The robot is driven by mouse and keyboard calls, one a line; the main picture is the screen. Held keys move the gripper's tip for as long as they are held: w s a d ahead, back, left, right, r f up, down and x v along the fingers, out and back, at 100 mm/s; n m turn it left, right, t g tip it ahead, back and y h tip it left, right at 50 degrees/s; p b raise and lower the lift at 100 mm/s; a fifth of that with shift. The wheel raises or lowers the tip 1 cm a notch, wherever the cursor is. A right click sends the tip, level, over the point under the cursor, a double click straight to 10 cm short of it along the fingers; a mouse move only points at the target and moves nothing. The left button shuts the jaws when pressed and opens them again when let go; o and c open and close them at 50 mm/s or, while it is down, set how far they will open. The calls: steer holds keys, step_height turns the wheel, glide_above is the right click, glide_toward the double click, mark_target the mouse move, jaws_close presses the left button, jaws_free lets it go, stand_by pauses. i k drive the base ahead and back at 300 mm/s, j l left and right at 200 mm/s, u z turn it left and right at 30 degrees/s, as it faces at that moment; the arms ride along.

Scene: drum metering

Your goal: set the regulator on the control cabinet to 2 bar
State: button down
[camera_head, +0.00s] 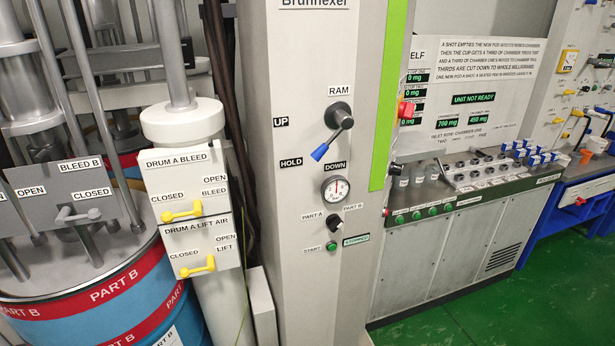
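The control cabinet (290,230) is the tall pale grey column in the middle, with a green stripe on its right side. A round white gauge (336,188) sits on its front, below the DOWN label. A thin red needle on it stands about upright; its figures are too small to read. No knob labelled as a regulator can be made out. Above the gauge is the RAM lever (320,152), black hub with a blue handle pointing down-left, between HOLD and DOWN. Below is a black knob (333,221) between PART A and PART B. My gripper is not in view.
A green START button (331,246) is low on the cabinet. Left stand yellow DRUM A valve handles (190,212) and a blue-and-red PART B drum (110,305). Green floor (450,325) at lower right is clear.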

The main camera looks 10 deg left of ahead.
mark_target(395, 169)
steer(key=i+l+z, duration=0.1)
steer(key=i, duration=0.5)
steer(key=i+l+z, duration=0.1)
steer(key=i, duration=0.55)
